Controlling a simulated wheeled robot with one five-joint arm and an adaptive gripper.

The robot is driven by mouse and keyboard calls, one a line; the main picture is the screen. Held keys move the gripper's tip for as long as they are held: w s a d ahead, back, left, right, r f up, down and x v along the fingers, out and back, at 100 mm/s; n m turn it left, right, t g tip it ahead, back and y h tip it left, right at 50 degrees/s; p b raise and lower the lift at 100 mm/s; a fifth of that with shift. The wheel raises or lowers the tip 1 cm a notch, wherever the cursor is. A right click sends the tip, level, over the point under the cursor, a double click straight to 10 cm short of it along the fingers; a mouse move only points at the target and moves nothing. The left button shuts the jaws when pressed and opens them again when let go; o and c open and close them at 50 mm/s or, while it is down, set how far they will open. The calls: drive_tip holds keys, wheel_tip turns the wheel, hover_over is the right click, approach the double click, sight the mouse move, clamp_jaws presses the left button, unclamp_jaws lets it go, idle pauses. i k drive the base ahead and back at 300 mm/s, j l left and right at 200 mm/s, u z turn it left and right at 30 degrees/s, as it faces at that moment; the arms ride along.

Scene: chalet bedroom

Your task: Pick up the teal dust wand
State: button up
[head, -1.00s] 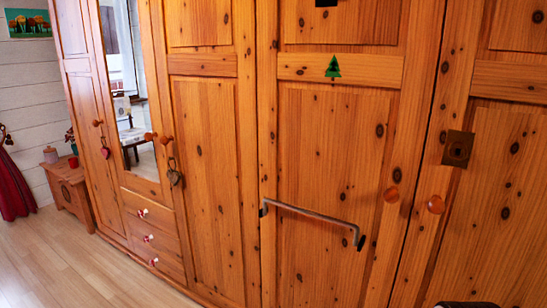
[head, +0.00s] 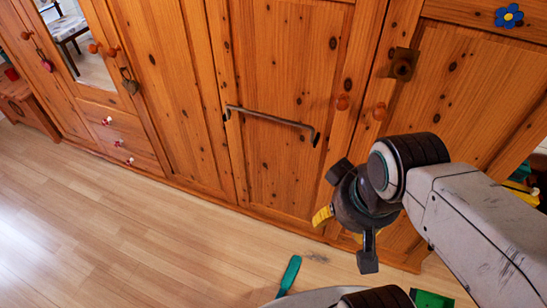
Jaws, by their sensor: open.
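The teal dust wand (head: 290,274) appears to be the teal stick lying on the wooden floor at the bottom middle of the head view. My gripper (head: 350,215) hangs at the right of the middle, in front of the wardrobe. Its dark fingers are spread open and nothing shows between them. It is above and to the right of the wand in the picture, clearly apart from it.
A pine wardrobe (head: 180,110) fills the back, with a metal bar handle (head: 270,118) sticking out and several knobs. A green object (head: 432,299) lies at the bottom right. The floor at left is clear.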

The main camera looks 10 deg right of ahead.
sight(293, 268)
drive_tip(key=k+j, duration=0.2)
drive_tip(key=k, duration=0.25)
drive_tip(key=k+j, duration=0.2)
drive_tip(key=k, duration=0.25)
drive_tip(key=k+j, duration=0.15)
drive_tip(key=k, duration=0.35)
drive_tip(key=i+j+z, duration=0.05)
